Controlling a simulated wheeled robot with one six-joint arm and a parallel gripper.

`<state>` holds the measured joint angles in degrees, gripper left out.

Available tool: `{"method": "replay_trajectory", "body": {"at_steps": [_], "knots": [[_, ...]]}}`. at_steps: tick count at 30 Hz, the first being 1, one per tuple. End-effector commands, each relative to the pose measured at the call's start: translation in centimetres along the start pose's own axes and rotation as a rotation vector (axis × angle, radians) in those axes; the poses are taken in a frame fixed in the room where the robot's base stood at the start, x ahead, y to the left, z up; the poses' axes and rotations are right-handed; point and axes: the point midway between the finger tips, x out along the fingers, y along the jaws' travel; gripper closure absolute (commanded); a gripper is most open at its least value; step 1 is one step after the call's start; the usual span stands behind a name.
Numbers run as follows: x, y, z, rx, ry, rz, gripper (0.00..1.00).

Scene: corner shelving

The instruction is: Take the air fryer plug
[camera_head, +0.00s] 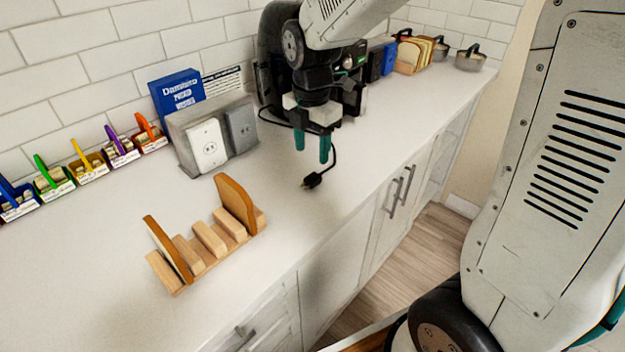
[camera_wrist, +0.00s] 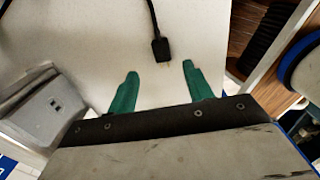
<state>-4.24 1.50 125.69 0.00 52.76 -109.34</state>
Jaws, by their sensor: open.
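The black air fryer plug (camera_head: 312,181) lies on the white counter near its front edge, with its cord running back toward the black appliance. In the wrist view the plug (camera_wrist: 160,49) lies ahead of my fingertips, between their lines and nearer the right one, prongs toward me. My gripper (camera_head: 312,160) is open and empty, its teal fingers pointing down above the counter. In the wrist view my gripper (camera_wrist: 160,75) shows both fingers apart with bare counter between them. The black air fryer (camera_head: 275,50) stands at the back wall, partly hidden by my arm.
An outlet box (camera_head: 207,145) with white and grey sockets stands left of my gripper, before a blue box (camera_head: 178,92). A wooden rack (camera_head: 210,240) with bread slices is in front. Several colored bins line the wall. Counter around the plug is clear; its front edge is close.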

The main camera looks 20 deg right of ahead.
Motion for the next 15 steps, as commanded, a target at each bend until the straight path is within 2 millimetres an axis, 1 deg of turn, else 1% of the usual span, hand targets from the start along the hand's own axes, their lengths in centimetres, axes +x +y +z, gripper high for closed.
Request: {"method": "replay_trajectory", "body": {"at_steps": [1, 8, 12, 15], "knots": [[0.6, 0.0, 0.0, -0.001, 0.001, -0.003, 0.49], [3.3, -0.2, 0.0, 0.001, 0.001, -0.004, 0.49], [5.6, -0.4, 0.0, 0.002, 0.002, -0.005, 0.49], [6.7, -0.3, 0.0, 0.003, 0.001, -0.003, 0.49]]}}
